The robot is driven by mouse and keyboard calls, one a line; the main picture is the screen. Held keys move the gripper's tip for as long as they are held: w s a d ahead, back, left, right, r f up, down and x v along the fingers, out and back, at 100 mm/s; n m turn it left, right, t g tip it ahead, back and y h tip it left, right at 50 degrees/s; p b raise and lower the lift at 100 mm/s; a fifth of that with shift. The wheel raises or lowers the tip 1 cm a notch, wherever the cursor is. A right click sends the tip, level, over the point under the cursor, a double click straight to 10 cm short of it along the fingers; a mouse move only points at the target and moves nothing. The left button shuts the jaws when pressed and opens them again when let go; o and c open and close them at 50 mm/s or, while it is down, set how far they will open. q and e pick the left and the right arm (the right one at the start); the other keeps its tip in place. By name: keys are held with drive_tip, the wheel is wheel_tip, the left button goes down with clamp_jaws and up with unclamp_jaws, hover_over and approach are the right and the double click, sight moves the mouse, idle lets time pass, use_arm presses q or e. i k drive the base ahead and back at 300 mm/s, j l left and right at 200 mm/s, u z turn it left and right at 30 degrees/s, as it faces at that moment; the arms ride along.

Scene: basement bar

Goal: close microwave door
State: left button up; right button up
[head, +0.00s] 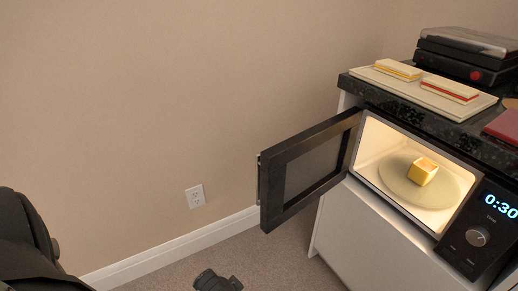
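The microwave (462,242) is built into a white cabinet at the right of the head view. Its black-framed door (311,166) stands wide open, swung out to the left. The lit inside shows a round glass plate (448,191) with a small yellow cup-like item (423,171) on it. The display reads 0:30. A dark part of my own arm shows at the lower left edge. Another dark piece, possibly part of a gripper, shows at the bottom middle, below and left of the door and apart from it. No fingertips can be made out.
The dark countertop (398,92) above the microwave holds a pale board (440,98) with two blocks, a stack of black devices (465,52) and a dark red item (505,126). A wall outlet (195,196) is left of the door. The carpet (285,262) below the door looks clear.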

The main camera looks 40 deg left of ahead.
sight(296, 172)
drive_tip(key=i+j+u, duration=0.1)
drive_tip(key=j+u, duration=0.3)
drive_tip(key=i+j+u, duration=0.1)
drive_tip(key=u, duration=0.25)
drive_tip(key=i+j+u, duration=0.15)
drive_tip(key=u, duration=0.25)
drive_tip(key=i+j+z, duration=0.15)
drive_tip(key=z, duration=0.25)
drive_tip(key=i+j+z, duration=0.1)
drive_tip(key=j+z, duration=0.5)
drive_tip(key=z, duration=0.2)
drive_tip(key=i, duration=0.05)
